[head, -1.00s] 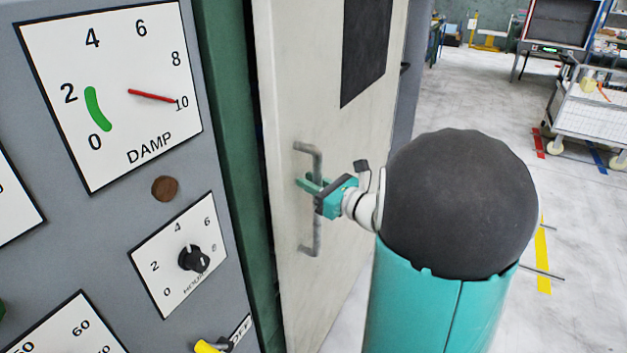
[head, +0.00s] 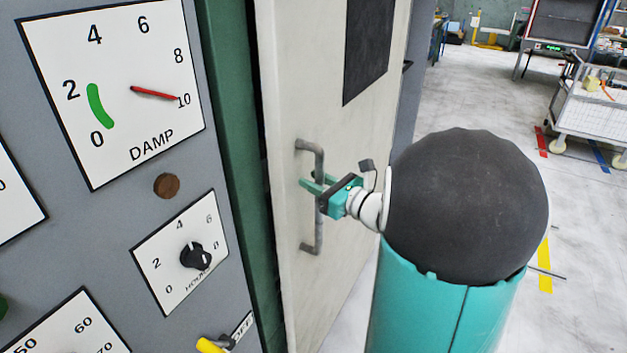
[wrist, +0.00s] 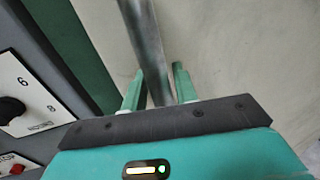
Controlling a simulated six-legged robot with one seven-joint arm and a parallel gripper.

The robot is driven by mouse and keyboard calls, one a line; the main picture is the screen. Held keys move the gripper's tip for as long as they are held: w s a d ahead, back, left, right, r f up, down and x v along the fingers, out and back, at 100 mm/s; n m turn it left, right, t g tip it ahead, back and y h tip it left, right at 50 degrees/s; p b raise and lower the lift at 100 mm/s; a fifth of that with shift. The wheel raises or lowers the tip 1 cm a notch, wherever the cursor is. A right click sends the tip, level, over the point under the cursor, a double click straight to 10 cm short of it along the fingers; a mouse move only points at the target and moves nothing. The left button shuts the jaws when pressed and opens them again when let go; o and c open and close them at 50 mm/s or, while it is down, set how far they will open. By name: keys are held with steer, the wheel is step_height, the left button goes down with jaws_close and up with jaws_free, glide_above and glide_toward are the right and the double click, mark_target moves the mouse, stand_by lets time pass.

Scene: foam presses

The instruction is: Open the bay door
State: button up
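The bay door (head: 292,120) is a tall pale panel with a dark window (head: 367,50), standing right of the control panel in the head view. A narrow dark gap shows along its left edge. Its grey bar handle (head: 318,240) is upright on the door face. My gripper (head: 308,181) is at the handle's upper half, with its green fingers reaching past the bar. In the wrist view, the bar (wrist: 149,50) passes between the two fingers (wrist: 158,72). It lies close to the left finger, with a gap to the right finger. The gripper is open around the bar.
The grey control panel (head: 110,215) with dials and a yellow-tipped lever (head: 209,346) stands close on the left, beside a green frame (head: 232,120). My arm covers the lower middle. Clear floor (head: 470,105) lies to the right, with a wheeled cart (head: 598,115) farther back.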

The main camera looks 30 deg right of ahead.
steer(key=v, duration=1.3)
steer(key=a+n+g+y, duration=0.55)
steer(key=a+n, duration=0.35)
steer(key=a, duration=0.5)
steer(key=s+a+n+g+h, duration=0.6)
steer(key=a+n+h, duration=0.4)
steer(key=n, duration=1.3)
steer(key=shift+s+a+n, duration=0.4)
steer(key=shift+s, duration=0.2)
steer(key=shift+d+f+h, duration=0.1)
steer(key=shift+h, duration=0.15)
